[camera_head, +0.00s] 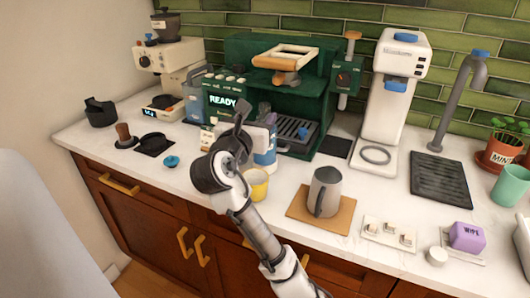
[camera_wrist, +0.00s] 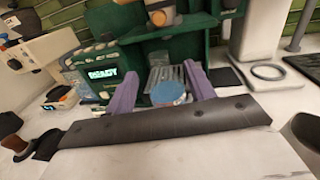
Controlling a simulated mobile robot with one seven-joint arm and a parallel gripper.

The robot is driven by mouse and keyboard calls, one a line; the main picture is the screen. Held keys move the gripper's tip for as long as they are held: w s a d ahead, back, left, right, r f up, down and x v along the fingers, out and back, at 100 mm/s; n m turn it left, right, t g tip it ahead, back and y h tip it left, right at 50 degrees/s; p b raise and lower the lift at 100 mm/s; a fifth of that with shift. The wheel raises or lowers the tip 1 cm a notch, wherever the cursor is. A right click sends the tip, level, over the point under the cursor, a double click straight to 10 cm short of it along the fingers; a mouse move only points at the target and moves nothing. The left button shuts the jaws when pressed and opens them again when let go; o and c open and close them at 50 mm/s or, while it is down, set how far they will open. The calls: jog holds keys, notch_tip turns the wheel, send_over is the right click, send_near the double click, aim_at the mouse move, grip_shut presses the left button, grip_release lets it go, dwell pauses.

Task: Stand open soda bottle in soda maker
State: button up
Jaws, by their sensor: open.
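The soda bottle (camera_head: 266,150) stands on the counter in front of the green coffee machine, partly hidden by my gripper (camera_head: 253,112). In the wrist view a round blue shape, probably the bottle's top (camera_wrist: 168,93), shows between the two fingers of my gripper (camera_wrist: 160,72). The fingers are open, with gaps seen on both sides; I cannot tell their exact depth to the bottle. The white soda maker (camera_head: 398,85) stands at the back right, with a blue nozzle and a ring on its base. Its base (camera_wrist: 262,73) also shows in the wrist view. A small teal cap (camera_head: 171,161) lies on the counter.
A yellow cup (camera_head: 257,184) stands just in front of the bottle. A grey pitcher (camera_head: 326,190) on a wooden board (camera_head: 301,211) stands to the right. The green coffee machine (camera_head: 314,95) is behind. A dark drip tray (camera_head: 440,178) and tap (camera_head: 460,95) lie right of the soda maker.

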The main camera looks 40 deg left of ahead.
aim_at(263, 109)
jog(key=shift+p+x, duration=1.1)
jog(key=shift+x, duration=2.45)
jog(key=shift+a+f, duration=0.1)
jog(key=shift+c, duration=0.4)
grip_shut()
